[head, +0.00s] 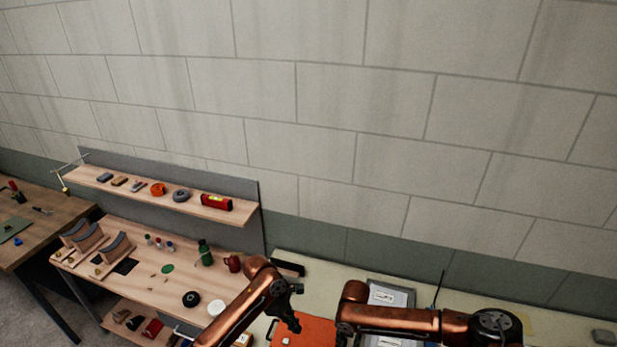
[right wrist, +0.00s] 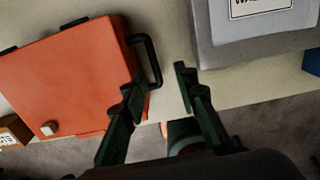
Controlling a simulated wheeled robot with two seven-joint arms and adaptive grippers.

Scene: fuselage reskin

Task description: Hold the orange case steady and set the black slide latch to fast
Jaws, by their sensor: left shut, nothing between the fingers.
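The orange case (head: 312,330) lies on the pale bench at the bottom of the head view, partly cut off. In the right wrist view the orange case (right wrist: 65,70) fills the upper left, with its black handle (right wrist: 155,62) on its right side and a small pale knob (right wrist: 49,128) near a lower corner. I cannot make out the black slide latch. My left gripper (head: 291,322) is shut and empty, over the case's left part in the head view. My right gripper (right wrist: 160,79) is open, its fingertips either side of the handle's outer bar in the picture; I cannot tell the depth.
A grey case (right wrist: 255,35) with a white label lies right of the orange case in the right wrist view. A small cardboard box (right wrist: 14,130) is at its left edge. A wooden workbench (head: 140,283) with tools and bottles stands left, below a loaded shelf (head: 130,191).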

